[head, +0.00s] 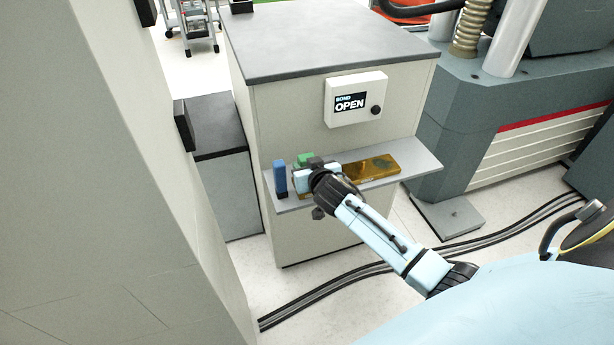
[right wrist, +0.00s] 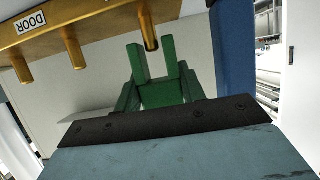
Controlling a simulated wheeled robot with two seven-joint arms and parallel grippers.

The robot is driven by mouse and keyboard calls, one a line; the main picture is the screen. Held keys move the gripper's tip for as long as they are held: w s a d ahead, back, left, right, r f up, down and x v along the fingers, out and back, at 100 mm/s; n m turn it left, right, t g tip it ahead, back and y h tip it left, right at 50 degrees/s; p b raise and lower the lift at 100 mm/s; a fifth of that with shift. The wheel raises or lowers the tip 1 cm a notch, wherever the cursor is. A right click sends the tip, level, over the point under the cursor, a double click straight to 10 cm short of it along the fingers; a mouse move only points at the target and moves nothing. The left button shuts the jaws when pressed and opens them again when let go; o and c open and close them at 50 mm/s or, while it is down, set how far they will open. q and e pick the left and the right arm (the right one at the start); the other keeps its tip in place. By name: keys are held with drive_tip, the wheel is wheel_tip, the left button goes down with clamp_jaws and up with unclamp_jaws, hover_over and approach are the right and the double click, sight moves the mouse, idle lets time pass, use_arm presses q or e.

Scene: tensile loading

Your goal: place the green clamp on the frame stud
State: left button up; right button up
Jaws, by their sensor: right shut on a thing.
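The green clamp (right wrist: 168,92) is held in my right gripper (head: 312,168). In the right wrist view its two prongs point up toward the brass frame (right wrist: 85,32). One frame stud (right wrist: 150,32) has its end at the gap between the prong tips; I cannot tell whether they touch. In the head view the clamp (head: 305,158) shows just behind the gripper, and the frame (head: 372,168) lies along the shelf, partly hidden by my gripper. My left gripper is out of view.
A blue block (head: 280,177) stands at the left end of the grey shelf (head: 425,160), close to the gripper; a blue upright also shows in the right wrist view (right wrist: 234,45). Two more studs point down from the frame. A panel reading OPEN (head: 352,100) is above.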

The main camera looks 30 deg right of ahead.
drive_tip(key=shift+d+f+b, duration=0.1)
drive_tip(key=shift+f+b, duration=0.35)
drive_tip(key=shift+f, duration=0.45)
drive_tip(key=shift+d+f, duration=0.25)
drive_tip(key=shift+f, duration=0.05)
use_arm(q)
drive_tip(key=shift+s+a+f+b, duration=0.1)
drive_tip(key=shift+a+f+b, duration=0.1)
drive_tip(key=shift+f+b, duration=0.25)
use_arm(e)
drive_tip(key=o, duration=1)
drive_tip(key=shift+f, duration=0.1)
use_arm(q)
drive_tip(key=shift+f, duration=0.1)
use_arm(e)
drive_tip(key=shift+s, duration=0.1)
